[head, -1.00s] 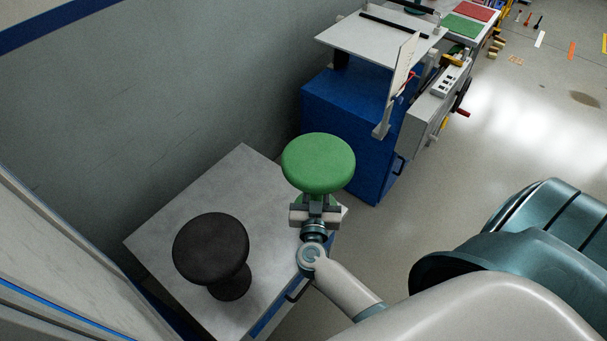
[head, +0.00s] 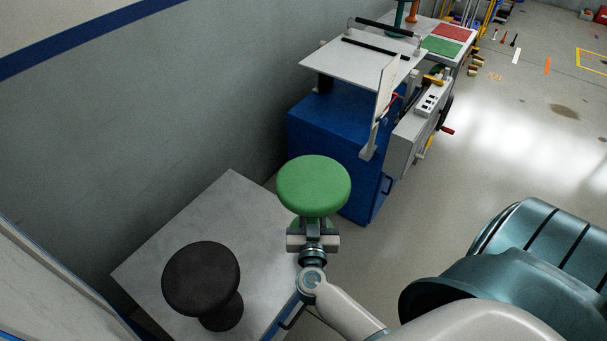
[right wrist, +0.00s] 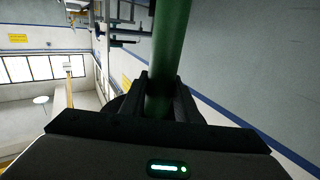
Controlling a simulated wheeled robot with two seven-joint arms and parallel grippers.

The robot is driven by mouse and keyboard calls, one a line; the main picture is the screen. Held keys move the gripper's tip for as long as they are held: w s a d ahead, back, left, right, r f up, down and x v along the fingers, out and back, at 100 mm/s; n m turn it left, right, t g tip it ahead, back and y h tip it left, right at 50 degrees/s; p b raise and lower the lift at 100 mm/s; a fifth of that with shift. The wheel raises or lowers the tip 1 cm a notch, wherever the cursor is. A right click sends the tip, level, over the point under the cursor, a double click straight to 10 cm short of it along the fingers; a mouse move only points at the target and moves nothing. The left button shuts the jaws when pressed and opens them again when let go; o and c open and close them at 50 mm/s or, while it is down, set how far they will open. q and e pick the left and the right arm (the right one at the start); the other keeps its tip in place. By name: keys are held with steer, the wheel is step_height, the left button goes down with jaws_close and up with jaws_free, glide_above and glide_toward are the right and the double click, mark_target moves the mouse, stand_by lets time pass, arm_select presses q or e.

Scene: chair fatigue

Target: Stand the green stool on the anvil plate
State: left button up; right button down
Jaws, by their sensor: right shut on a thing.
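The green stool (head: 314,187) is upright, its round seat on top, near the far right edge of a grey-topped table. My right gripper (head: 313,238) is shut on its column below the seat. In the right wrist view the green column (right wrist: 170,45) runs between the dark fingers (right wrist: 160,95). The gripper hides most of the stool's foot, so I cannot tell whether it touches the table. My left gripper is out of view.
A black stool (head: 202,279) stands on the grey table (head: 232,205). The blue machine cabinet (head: 330,135) stands behind the green stool, with an upright pale panel (head: 382,95) and a control box (head: 425,110) at its right. A wall bounds the left. Open floor (head: 480,150) lies right.

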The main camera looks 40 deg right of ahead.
mark_target(286, 192)
steer(key=a+r, duration=0.1)
steer(key=r, duration=0.1)
steer(key=w+a+r+n+t+y, duration=0.1)
steer(key=r, duration=0.1)
steer(key=a+r+y+b, duration=0.1)
steer(key=r, duration=0.1)
steer(key=shift+w+a+r+n+t, duration=0.15)
steer(key=shift+a+r+n+t, duration=0.15)
steer(key=a+r+y, duration=0.1)
steer(key=a+r+n, duration=0.1)
steer(key=a+r+t+y, duration=0.1)
steer(key=a+r, duration=0.1)
steer(key=shift+s+r+n+y+b, duration=0.1)
steer(key=shift+s+n+y+b, duration=0.2)
steer(key=shift+s+n, duration=0.1)
arm_select(q)
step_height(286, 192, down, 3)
steer(key=shift+b, duration=0.65)
arm_select(e)
steer(key=s+a+r+n+t+y, duration=0.1)
steer(key=s+a+r+n+y, duration=0.3)
steer(key=a, duration=0.4)
steer(key=shift+s+a+r+y, duration=0.25)
steer(key=shift+s+r+y, duration=0.25)
steer(key=shift+s+y, duration=0.6)
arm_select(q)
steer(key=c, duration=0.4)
